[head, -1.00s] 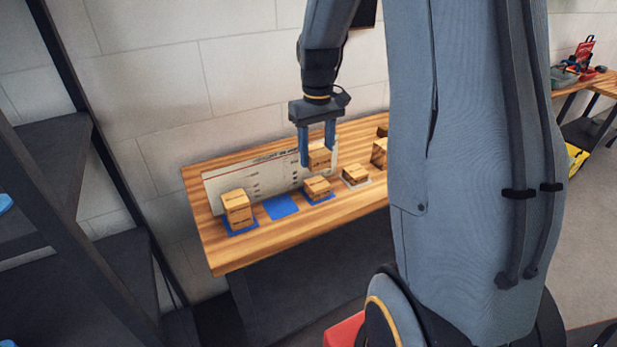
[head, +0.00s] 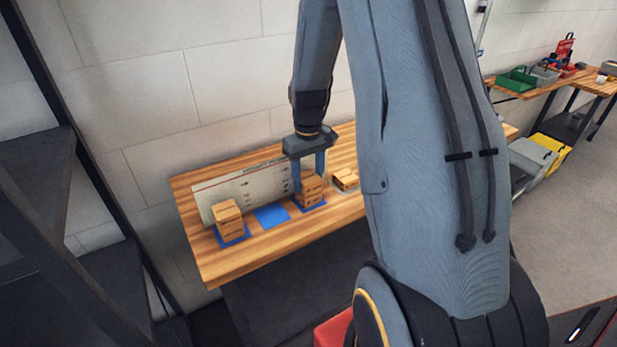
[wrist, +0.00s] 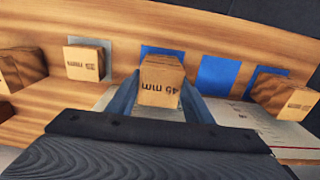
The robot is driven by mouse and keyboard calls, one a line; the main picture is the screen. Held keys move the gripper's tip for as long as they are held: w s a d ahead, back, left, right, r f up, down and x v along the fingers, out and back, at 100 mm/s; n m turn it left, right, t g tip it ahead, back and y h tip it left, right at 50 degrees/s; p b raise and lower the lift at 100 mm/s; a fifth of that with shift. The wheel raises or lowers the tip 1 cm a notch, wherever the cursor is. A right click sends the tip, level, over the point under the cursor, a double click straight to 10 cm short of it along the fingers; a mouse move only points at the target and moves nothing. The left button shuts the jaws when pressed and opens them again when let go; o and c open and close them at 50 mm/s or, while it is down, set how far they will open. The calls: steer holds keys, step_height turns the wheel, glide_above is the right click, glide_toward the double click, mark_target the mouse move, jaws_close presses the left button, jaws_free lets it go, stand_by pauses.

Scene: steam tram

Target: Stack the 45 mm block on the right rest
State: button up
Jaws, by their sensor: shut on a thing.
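My gripper (head: 308,172) is shut on the 45 mm block (head: 311,184), a tan box whose "45 mm" print shows in the wrist view (wrist: 160,97). The held block is upright, right over another tan block (head: 313,200) on the right blue rest (head: 320,207). They look touching in the head view, but I cannot be sure. The lower block is hidden in the wrist view. The middle blue rest (head: 272,217) is bare. Tan blocks, seemingly stacked, (head: 228,222) stand on the left blue rest (head: 245,237).
A tan block (head: 344,179) sits on a grey pad to the right; it also shows in the wrist view (wrist: 85,64). A printed board (head: 240,187) stands along the table's back. The wooden table's (head: 270,247) front strip is clear. A dark shelf frame (head: 60,230) stands at left.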

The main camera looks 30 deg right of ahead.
mark_target(308, 177)
steer(key=shift+f, duration=0.3)
steer(key=o, duration=1.1)
steer(key=shift+r, duration=0.1)
step_height(308, 177, up, 11)
steer(key=b, duration=0.3)
steer(key=shift+w, duration=0.1)
steer(key=s+a+f, duration=0.2)
steer(key=s+a, duration=0.5)
steer(key=s+a+f+t, duration=0.1)
steer(key=s+a+f, duration=0.1)
steer(key=s+a, duration=0.6)
steer(key=shift+s+f+t+b, duration=0.15)
steer(key=shift+f+t+b, duration=0.15)
steer(key=shift+f, duration=0.05)
